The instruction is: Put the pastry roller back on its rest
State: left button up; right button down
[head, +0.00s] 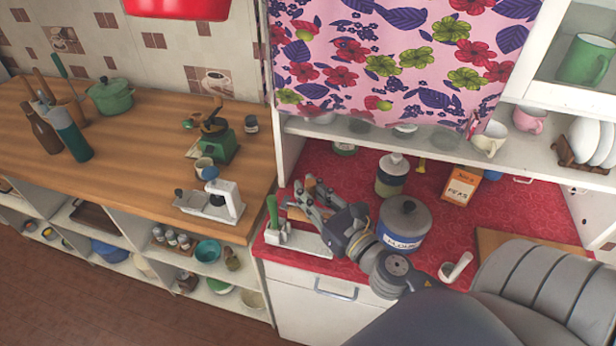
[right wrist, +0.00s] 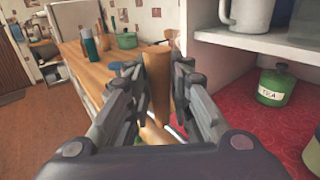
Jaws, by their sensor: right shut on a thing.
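The pastry roller (right wrist: 158,82), a light brown wooden piece, stands between the two fingers of my right gripper (right wrist: 158,75) in the right wrist view. The fingers are shut on it from both sides. In the head view my right gripper (head: 308,198) is over the left front of the red counter, and the fingers mostly hide the roller. A low pale stand (head: 302,241), which looks like the rest, lies just below and in front of the gripper, with a green-handled tool (head: 272,212) at its left end. Whether the roller touches the stand I cannot tell. My left gripper is out of view.
An orange peas box (head: 461,186) is farther right. A white cabinet side (head: 290,150) divides this counter from the wooden one (head: 130,170). A shelf overhangs the back.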

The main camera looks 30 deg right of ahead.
jog(key=shift+d+r, duration=0.1)
jog(key=shift+d, duration=0.05)
jog(key=shift+w, duration=0.2)
jog(key=shift+a, duration=0.2)
jog(key=shift+s+f+b, duration=0.1)
jog(key=shift+f+b, duration=0.5)
jog(key=shift+f, duration=0.05)
notch_tip(320, 180, down, 3)
jog(key=b, duration=0.2)
jog(key=shift+f+b, duration=0.15)
jog(key=shift+b, duration=0.25)
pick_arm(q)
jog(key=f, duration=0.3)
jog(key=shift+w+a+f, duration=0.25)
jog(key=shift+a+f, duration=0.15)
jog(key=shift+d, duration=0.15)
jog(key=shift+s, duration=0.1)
pick_arm(e)
jog(key=shift+f, duration=0.1)
